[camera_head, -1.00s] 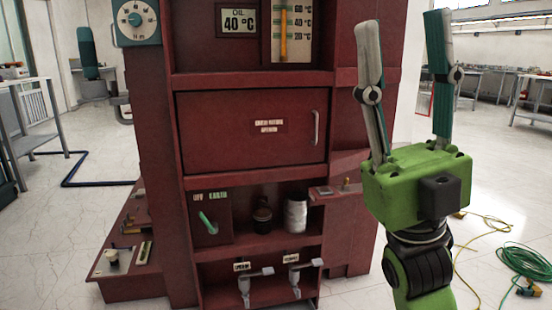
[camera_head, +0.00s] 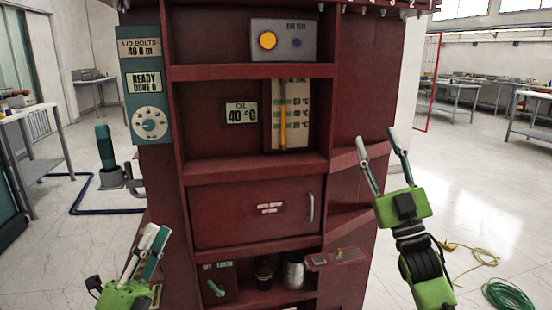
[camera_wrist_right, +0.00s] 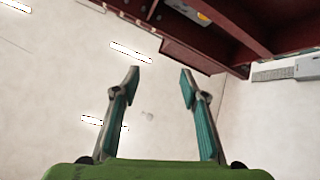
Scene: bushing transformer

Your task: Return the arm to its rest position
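My right gripper (camera_head: 377,141) is raised at the right of the head view, in front of the red cabinet's right side. Its two fingers point up and stand apart with nothing between them; the right wrist view also shows this gripper (camera_wrist_right: 159,75) empty. My left gripper (camera_head: 156,232) is at the lower left of the head view, left of the cabinet, fingers pointing up. Its fingers overlap from this angle, so their gap is unclear. No held object shows there.
The red cabinet (camera_head: 215,170) fills the middle, with a closed handled door (camera_head: 235,218), gauges, and a lower shelf with a dark jar (camera_head: 264,274) and a pale can (camera_head: 294,272). A green cable coil (camera_head: 508,295) lies on the floor at right. Open floor lies on both sides.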

